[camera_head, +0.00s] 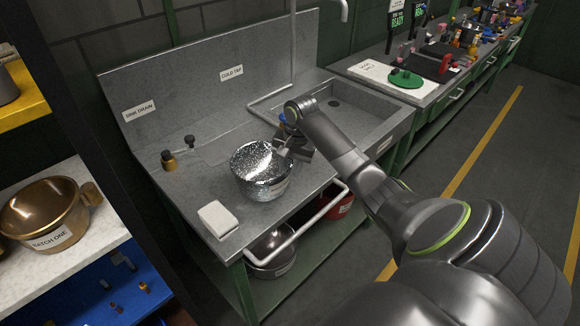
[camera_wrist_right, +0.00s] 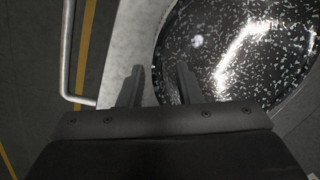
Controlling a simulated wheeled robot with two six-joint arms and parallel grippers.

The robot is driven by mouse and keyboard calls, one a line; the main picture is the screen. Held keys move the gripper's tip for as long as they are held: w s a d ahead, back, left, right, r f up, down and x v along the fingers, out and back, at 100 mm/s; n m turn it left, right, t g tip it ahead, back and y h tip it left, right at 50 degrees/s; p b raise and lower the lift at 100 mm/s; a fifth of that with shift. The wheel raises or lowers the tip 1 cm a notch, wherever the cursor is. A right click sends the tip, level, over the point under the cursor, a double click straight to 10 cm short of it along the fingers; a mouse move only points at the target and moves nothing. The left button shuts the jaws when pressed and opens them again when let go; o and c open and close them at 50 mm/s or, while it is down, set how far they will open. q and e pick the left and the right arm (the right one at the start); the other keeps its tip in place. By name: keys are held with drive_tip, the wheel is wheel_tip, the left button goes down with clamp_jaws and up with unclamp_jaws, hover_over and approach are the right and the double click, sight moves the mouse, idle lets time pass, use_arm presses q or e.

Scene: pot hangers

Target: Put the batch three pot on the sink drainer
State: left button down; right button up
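A black pot with white speckles (camera_head: 261,172) stands upright on the sink drainer (camera_head: 205,178). The label on its front is too small to read, so I cannot tell whether it is batch three. My right gripper (camera_head: 287,147) is at the pot's right edge in the head view. In the right wrist view my right gripper (camera_wrist_right: 161,80) has its fingers apart. One finger is over the pale counter outside the pot (camera_wrist_right: 235,55), and the other overlaps the pot, with the rim between them. Nothing shows pinched between them. My left gripper is out of view.
A white block (camera_head: 217,218) sits at the drainer's front left. A brass pot labelled batch one (camera_head: 45,215) is on the left shelf. A metal pot (camera_head: 271,252) and a red pot (camera_head: 336,203) are below the sink. The basin (camera_head: 345,115) looks empty.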

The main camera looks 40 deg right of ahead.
wheel_tip(320, 180, up, 12)
drive_tip(key=s+d, duration=0.1)
drive_tip(key=shift+s, duration=0.25)
idle(0.6)
